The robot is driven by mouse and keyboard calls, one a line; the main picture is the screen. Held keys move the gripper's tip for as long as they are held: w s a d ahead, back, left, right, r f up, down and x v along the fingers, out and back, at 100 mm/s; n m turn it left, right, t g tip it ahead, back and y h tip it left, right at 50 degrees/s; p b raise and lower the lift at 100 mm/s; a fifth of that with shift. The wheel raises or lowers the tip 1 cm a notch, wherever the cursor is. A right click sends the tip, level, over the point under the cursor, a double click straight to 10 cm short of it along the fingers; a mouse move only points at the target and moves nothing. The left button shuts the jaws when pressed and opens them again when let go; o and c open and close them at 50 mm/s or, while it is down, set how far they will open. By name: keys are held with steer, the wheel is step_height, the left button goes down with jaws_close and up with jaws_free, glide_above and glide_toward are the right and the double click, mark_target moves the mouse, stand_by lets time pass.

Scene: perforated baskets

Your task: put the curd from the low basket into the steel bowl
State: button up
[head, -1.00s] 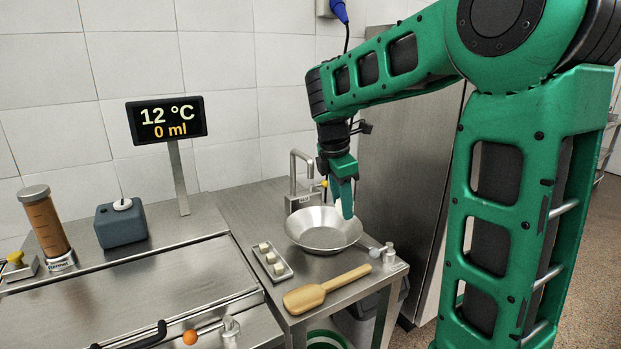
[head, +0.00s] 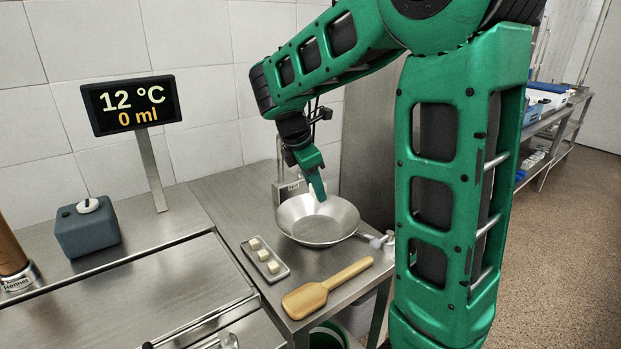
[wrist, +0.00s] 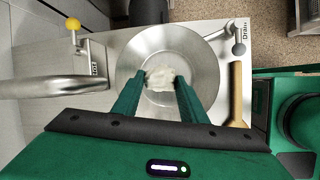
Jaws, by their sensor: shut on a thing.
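My gripper (head: 318,192) points down over the steel bowl (head: 334,236) and is shut on a pale, lumpy piece of curd. In the wrist view the curd (wrist: 160,78) shows between the two green fingertips, with the bowl (wrist: 203,62) behind and around it. The curd is held above the bowl's middle; its exact height over the bottom is hard to tell. The bowl looks empty apart from that. In the head view the curd is mostly hidden by the fingers. The low basket is not in view.
A tap (wrist: 60,87) stands close behind the bowl. A wooden paddle (head: 326,288) and a small tray (head: 265,260) with white cubes lie in front. A drain valve (wrist: 239,22) sits at the counter's edge. A display (head: 133,104) stands at the left.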

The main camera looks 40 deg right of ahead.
glide_above(314, 232)
steer(key=shift+f, duration=3.85)
steer(key=o, duration=1.1)
steer(key=shift+o, duration=0.2)
steer(key=shift+r, duration=3.55)
